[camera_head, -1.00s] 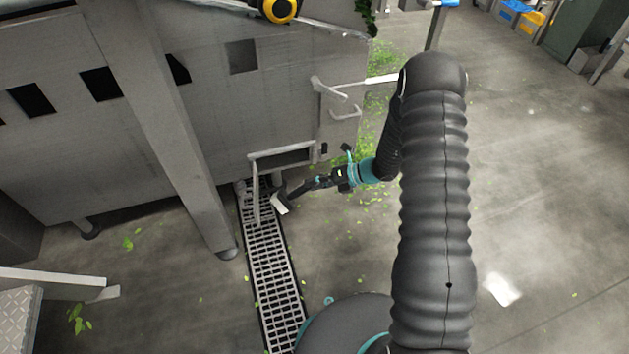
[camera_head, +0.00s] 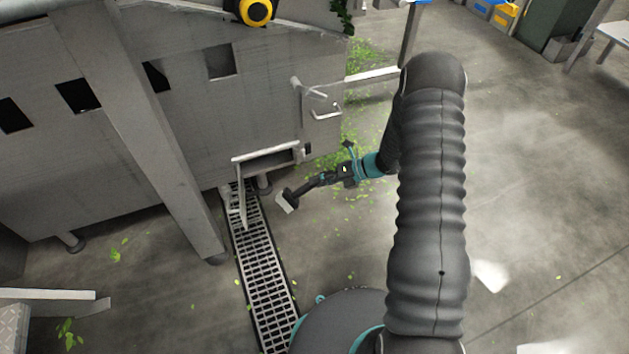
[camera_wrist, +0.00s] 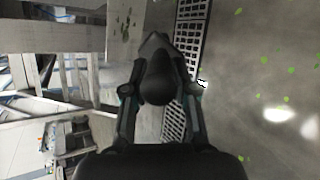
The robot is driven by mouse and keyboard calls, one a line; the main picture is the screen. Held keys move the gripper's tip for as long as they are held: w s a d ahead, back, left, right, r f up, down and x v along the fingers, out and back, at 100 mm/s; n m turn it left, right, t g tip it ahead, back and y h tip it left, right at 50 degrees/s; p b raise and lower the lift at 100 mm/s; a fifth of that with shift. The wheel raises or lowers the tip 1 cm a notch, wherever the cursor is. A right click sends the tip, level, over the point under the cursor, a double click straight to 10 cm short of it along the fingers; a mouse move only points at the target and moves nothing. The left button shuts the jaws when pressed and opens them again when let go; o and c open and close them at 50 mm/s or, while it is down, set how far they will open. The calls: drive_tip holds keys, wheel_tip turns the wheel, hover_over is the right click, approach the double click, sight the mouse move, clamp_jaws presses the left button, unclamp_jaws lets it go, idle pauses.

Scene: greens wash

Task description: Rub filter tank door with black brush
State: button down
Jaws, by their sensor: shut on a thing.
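The black brush (camera_head: 293,194) has a dark handle and a pale bristle end, and it hangs low over the floor near the drain. My gripper (camera_head: 325,179) is shut on its handle. In the wrist view, the brush's black body (camera_wrist: 157,80) sits between the two fingers of my gripper (camera_wrist: 159,92). The filter tank door appears to be the thin pale panel (camera_head: 243,206) standing out from a low framed opening in the grey tank (camera_head: 250,110). It is seen nearly edge-on. The brush is right of this panel, with a gap between them.
A slotted drain grate (camera_head: 263,280) runs along the floor under the panel. A sloping grey post (camera_head: 165,140) stands left of it. Handles stick out from a plate (camera_head: 318,103) above the opening. Green leaf bits are scattered about.

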drive_tip(key=shift+d, duration=0.1)
drive_tip(key=shift+w+d, duration=0.15)
drive_tip(key=shift+d, duration=1.25)
